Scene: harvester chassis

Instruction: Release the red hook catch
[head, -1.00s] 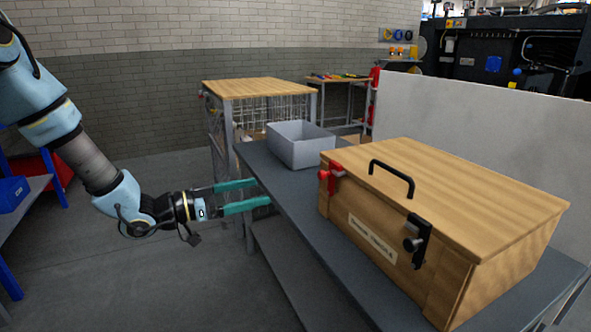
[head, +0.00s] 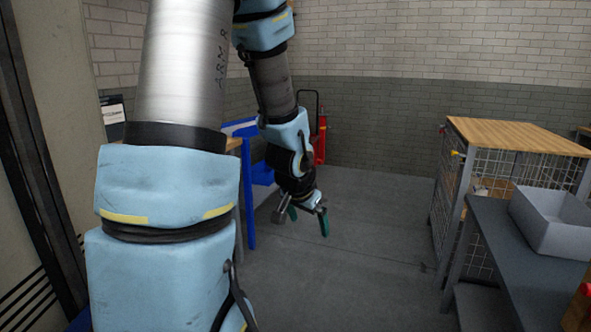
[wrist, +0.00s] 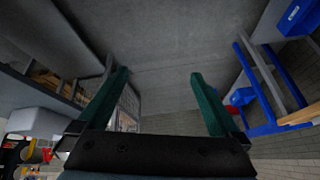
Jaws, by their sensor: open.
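My gripper (head: 307,222) hangs over the open floor in the middle of the head view, fingers pointing down. In the wrist view its two green fingers (wrist: 160,78) are wide apart with nothing between them. A small bit of red (head: 586,289) shows at the right edge of the head view, on the corner of the wooden box (head: 580,317). It is likely the red hook catch, but it is mostly cut off by the frame. My gripper is far to the left of it and not touching it.
A grey bench (head: 510,245) with a grey open bin (head: 552,222) stands at the right, in front of a wire cage with a wooden top (head: 515,135). A blue-legged rack (head: 249,195) stands left of my gripper. The floor (head: 375,240) between is clear.

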